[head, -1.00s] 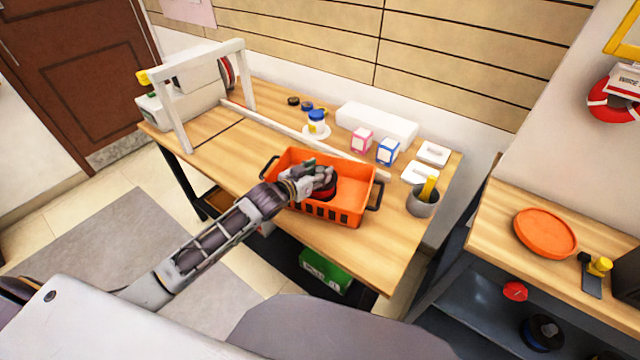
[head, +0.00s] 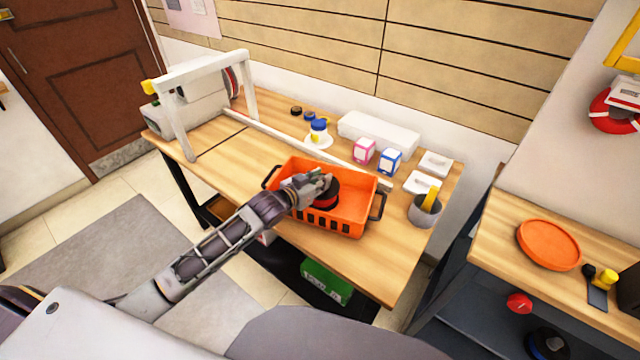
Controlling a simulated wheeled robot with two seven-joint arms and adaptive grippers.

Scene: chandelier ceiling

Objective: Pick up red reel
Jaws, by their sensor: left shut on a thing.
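The red reel (head: 327,202) is in the orange basket (head: 358,215) on the wooden workbench. It shows as a dark disc with a red edge. My left gripper (head: 322,184) reaches over the basket's left side and is shut on the reel at its upper left side. The fingers hide part of the reel. I cannot tell whether the reel touches the basket floor. My right gripper is not in view.
White and blue bottle (head: 319,130), pink box (head: 364,150), blue box (head: 389,161) and grey cup (head: 425,209) stand behind and right of the basket. A white frame (head: 178,110) stands at left. An orange plate (head: 548,244) lies on the right bench. The workbench front is clear.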

